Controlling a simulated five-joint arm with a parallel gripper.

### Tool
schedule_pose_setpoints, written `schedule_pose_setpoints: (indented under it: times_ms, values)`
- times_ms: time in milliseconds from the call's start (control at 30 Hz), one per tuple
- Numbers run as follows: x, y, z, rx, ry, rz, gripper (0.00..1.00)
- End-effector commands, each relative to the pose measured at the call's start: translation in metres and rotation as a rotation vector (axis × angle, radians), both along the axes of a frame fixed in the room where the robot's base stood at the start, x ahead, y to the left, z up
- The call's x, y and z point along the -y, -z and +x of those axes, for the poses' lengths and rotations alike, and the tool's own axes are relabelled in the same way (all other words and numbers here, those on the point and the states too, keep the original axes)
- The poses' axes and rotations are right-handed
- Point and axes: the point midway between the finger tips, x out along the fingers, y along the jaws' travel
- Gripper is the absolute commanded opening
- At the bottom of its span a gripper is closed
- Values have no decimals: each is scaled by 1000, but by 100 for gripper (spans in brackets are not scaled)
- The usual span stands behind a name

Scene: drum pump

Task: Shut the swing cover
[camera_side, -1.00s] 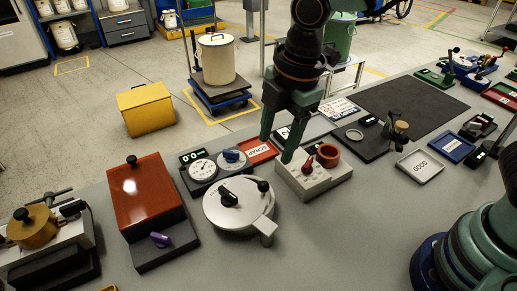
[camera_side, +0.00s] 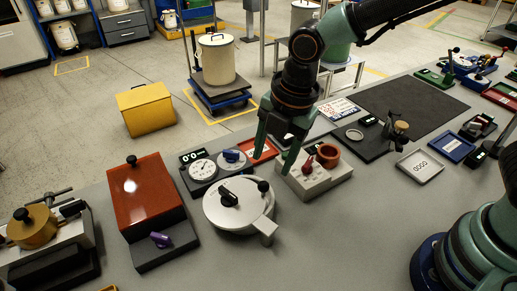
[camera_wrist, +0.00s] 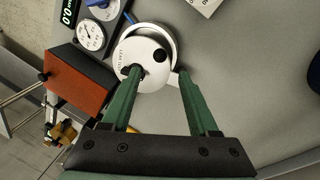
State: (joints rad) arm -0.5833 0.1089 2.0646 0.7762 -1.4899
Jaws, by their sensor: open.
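The swing cover (camera_side: 232,215) is a pale round disc with black knobs, on a round housing on the grey bench. In the wrist view the cover (camera_wrist: 145,83) sits off-centre on its housing, with a crescent of the rim (camera_wrist: 152,29) showing at the top and right. A short pale tab (camera_side: 268,231) sticks out at its front right. My gripper (camera_side: 274,162) is open and empty, above and behind the cover. In the wrist view its fingers (camera_wrist: 158,74) straddle the cover's right part, the left fingertip overlapping a black knob. I cannot tell any contact.
A red box (camera_side: 145,195) with a purple knob stands left of the cover. A dial gauge (camera_side: 203,170) and blue knob lie behind it. A white block with red parts (camera_side: 318,180) stands close on the right, beside my fingers. The bench in front is clear.

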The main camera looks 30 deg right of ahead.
Motion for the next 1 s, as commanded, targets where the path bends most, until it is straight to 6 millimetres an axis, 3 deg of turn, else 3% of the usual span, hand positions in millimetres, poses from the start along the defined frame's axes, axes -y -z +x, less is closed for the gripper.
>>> schedule_pose_setpoints:
  times_ms: [200, 400, 867, 933, 1000]
  values:
    - [-3, 43, 7, -4, 2, -3, 60]
    - [-6, 67, 11, -2, 2, -2, 60]
    - [-7, 78, 13, 1, 2, 0, 60]
    - [-7, 78, 13, 1, 2, 0, 41]
    - [-7, 78, 13, 1, 2, 0, 15]
